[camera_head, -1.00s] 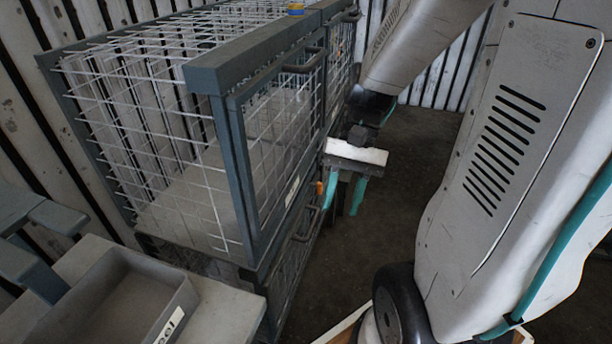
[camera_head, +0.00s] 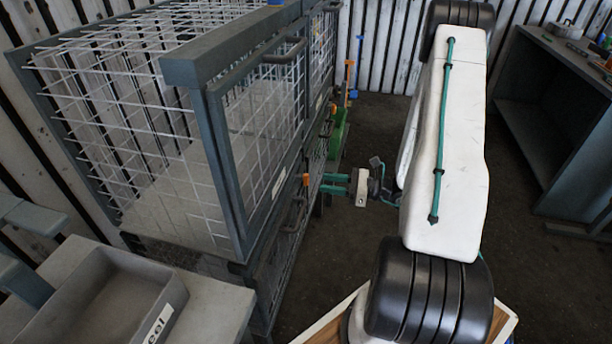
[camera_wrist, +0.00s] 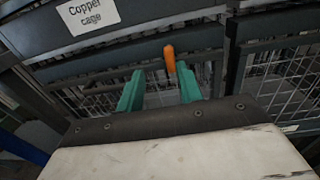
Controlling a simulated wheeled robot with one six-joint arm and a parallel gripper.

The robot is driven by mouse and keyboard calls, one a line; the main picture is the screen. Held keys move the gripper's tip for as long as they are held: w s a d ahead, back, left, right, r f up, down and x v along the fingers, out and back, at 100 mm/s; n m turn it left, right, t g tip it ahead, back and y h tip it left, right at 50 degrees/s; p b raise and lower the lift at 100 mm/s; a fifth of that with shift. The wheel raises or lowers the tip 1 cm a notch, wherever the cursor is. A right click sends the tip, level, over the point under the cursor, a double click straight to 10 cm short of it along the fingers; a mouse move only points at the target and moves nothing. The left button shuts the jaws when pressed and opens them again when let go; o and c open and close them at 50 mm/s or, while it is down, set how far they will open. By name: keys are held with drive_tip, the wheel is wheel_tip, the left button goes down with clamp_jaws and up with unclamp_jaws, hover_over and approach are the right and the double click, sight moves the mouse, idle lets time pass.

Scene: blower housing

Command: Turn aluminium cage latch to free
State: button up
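My gripper (camera_head: 325,183) is open and empty, its two green fingers pointing at the front of the wire cages (camera_head: 232,150). An orange latch handle (camera_head: 306,180) stands on the cage front just off the fingertips. In the wrist view my gripper (camera_wrist: 160,78) has the orange handle (camera_wrist: 169,58) ahead of the gap, nearer the right finger; I cannot tell whether they touch. The label (camera_wrist: 88,14) left of the handle reads "Copper cage". A second orange latch (camera_head: 333,108) shows farther along the cages. I see no label reading aluminium.
A grey bin (camera_head: 105,300) stands on a bench at the lower left. A green object (camera_head: 339,132) and a blue post (camera_head: 358,62) stand beyond the gripper by the cages. A grey shelf unit (camera_head: 560,150) is at the right. The floor between is clear.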

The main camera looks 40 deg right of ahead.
sight(306, 174)
drive_tip(key=shift+t+h, duration=0.3)
drive_tip(key=shift+t, duration=0.1)
drive_tip(key=x, duration=0.8)
drive_tip(key=shift+w+d+r, duration=0.15)
drive_tip(key=shift+w+d, duration=0.15)
drive_tip(key=shift+d, duration=0.15)
clamp_jaws()
